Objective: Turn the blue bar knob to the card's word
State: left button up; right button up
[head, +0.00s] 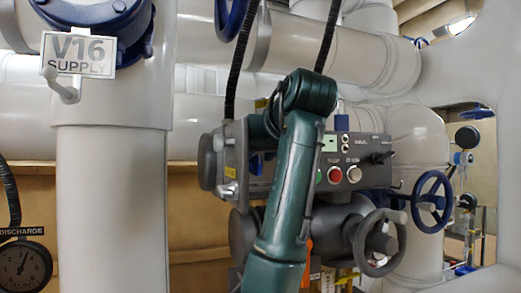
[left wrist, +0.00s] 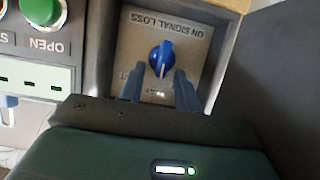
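In the left wrist view a blue bar knob (left wrist: 162,56) sits on a grey plate (left wrist: 195,40) marked "ON SIGNAL LOSS" inside a framed recess. A pale line on the knob points towards the picture's bottom. My left gripper (left wrist: 158,82) is open, its two fingers apart just below the knob and in line with its sides. I cannot tell whether they touch it. The fingers cover part of the lower plate lettering. In the head view my green left arm stands before the grey control box (head: 368,172) and hides much of it. I see no readable card naming a setting.
The box carries a red button (head: 335,175) and a white one (head: 354,174). A grey handwheel (head: 379,243) is below it, a blue handwheel (head: 432,201) to the right. A "V16 SUPPLY" sign (head: 78,54) hangs on a pipe at left, above a gauge (head: 24,267).

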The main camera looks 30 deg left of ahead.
pick_arm(q)
jog(key=shift+c, duration=0.3)
grip_shut()
dwell(0.4)
jog(key=m+g+y, duration=0.1)
jog(key=m, duration=0.1)
jog(key=w+d+m+g+y, duration=0.1)
jog(key=m+y, duration=0.1)
jog(key=m, duration=0.1)
jog(key=f+m+g+y, duration=0.1)
jog(key=m, duration=0.2)
jog(key=shift+w+d+f, duration=0.1)
jog(key=shift+w+d, duration=0.15)
jog(key=shift+w, duration=0.05)
jog(key=shift+y, duration=0.3)
dwell(0.5)
jog(key=shift+o, duration=0.3)
grip_release()
jog(key=shift+d, duration=0.15)
